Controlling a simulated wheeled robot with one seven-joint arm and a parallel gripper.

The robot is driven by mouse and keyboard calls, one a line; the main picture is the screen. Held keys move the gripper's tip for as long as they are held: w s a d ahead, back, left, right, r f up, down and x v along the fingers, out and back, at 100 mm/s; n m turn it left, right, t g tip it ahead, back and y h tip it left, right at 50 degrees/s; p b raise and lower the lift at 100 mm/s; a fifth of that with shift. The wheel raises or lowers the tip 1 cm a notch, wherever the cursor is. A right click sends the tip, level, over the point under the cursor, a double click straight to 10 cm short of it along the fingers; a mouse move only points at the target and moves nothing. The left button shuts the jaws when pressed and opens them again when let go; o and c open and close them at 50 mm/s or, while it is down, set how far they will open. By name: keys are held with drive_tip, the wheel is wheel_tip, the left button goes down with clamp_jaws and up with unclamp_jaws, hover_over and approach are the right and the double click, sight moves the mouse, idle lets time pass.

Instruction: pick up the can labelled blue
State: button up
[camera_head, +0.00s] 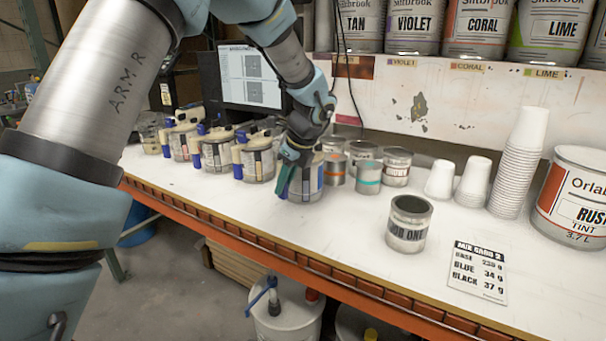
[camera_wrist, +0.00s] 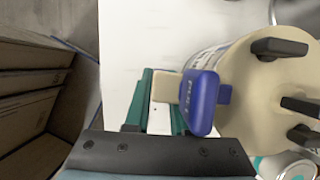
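A pale can (camera_head: 309,183) with a blue patch on its label stands on the bench, partly behind my gripper (camera_head: 290,184). I cannot read its label. In the wrist view the can (camera_wrist: 268,95) has a cream lid with black knobs, and a blue lever (camera_wrist: 201,103) over a cream handle part. In that view my gripper (camera_wrist: 160,100) has its green fingers at the handle side of the can, with a narrow white gap between them. The handle part overlaps the fingers, so I cannot tell whether they pinch it.
Several similar handled cans (camera_head: 213,150) stand in a row to the left. Small tins (camera_head: 368,177), a dark open can (camera_head: 409,223), paper cups (camera_head: 473,182) and a mix card (camera_head: 477,272) are to the right. The bench front (camera_head: 258,253) is an orange edge.

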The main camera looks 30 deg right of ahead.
clamp_jaws()
drive_tip(key=shift+r, duration=0.15)
idle(0.9)
